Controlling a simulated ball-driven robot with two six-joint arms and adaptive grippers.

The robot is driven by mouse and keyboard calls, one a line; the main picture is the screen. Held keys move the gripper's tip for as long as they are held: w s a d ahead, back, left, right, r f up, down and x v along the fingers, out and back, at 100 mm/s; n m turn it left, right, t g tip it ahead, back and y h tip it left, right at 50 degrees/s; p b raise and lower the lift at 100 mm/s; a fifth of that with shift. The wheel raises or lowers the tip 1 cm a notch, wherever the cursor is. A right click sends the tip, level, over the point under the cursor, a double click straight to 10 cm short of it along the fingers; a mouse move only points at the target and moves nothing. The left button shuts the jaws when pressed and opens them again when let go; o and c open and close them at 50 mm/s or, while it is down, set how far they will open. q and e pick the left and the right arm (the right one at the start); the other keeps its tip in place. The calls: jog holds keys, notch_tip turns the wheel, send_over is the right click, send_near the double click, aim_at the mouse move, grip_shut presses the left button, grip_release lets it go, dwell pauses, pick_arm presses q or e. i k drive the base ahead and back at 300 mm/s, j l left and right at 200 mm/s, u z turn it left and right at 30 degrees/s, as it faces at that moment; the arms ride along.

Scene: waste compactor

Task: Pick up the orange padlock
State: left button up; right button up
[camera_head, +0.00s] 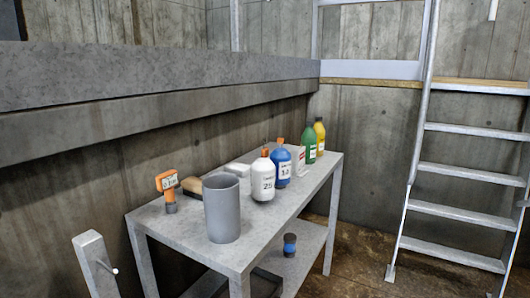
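I cannot make out a clear orange padlock. An orange object with a white label and a grey base (166,186) stands at the near left end of the grey table (235,252), close to the wall; I cannot tell whether it is the padlock. Neither of my grippers is in view.
A grey cylinder (222,212) stands in front. Behind it are a brown-topped item (193,187), a white bottle (263,180), a blue bottle (281,168), a green bottle (310,146) and a yellow bottle (319,138). A blue-dark container (290,245) is below. A ladder (455,210) stands right.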

aim_at(264, 152)
jog(key=z, duration=3.6)
jog(key=u, duration=3.9)
jog(key=i+l+u, duration=0.15)
jog(key=u, duration=0.25)
jog(key=i+l+u, duration=0.15)
jog(key=u, duration=0.2)
jog(key=l+u, duration=0.4)
jog(key=i+j, duration=0.05)
